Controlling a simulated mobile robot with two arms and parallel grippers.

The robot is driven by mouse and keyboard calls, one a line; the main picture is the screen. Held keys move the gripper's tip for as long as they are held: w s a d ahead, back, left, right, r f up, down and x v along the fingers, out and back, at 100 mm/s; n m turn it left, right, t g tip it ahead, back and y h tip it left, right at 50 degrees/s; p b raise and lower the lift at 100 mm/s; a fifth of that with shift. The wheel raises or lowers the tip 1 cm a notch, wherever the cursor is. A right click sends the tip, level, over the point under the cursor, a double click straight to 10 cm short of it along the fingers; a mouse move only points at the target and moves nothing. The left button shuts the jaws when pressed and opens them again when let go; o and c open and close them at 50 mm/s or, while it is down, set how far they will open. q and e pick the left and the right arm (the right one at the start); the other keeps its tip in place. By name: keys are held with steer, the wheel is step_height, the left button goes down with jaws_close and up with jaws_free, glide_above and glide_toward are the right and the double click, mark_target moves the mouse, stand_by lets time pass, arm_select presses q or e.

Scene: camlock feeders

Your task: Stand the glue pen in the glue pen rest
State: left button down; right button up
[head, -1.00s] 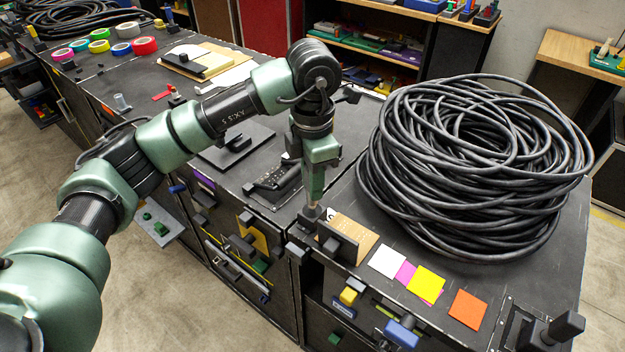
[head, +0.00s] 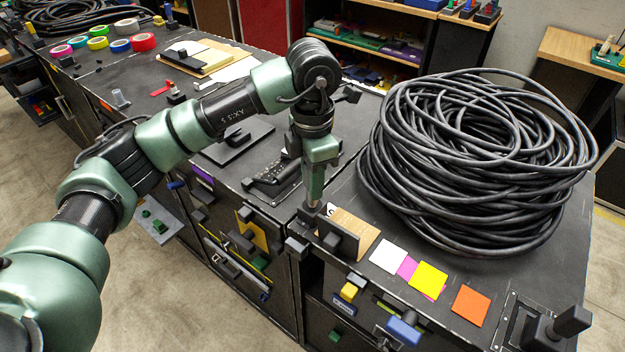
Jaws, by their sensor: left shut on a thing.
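My left gripper (head: 314,203) points straight down at the front edge of the dark worktop, left of the cable coil. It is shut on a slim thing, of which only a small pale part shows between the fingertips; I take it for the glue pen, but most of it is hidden. A small dark block (head: 308,216) stands right under the fingertips and may be the glue pen rest; I cannot tell whether the pen touches it or is inside it. My right gripper is not in view.
A big black cable coil (head: 475,165) fills the worktop to the right. A brown board (head: 352,232) with a dark block (head: 336,237) before it stands close beside the gripper. Coloured note squares (head: 427,281) lie in front. A black keypad-like device (head: 275,178) lies left.

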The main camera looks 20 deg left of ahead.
arm_select(q)
steer(key=shift+f, duration=0.2)
steer(key=shift+f+b, duration=0.9)
steer(key=shift+b, duration=0.05)
steer(key=c, duration=1.1)
jaws_free()
steer(key=shift+c, duration=0.2)
steer(key=shift+r, duration=0.1)
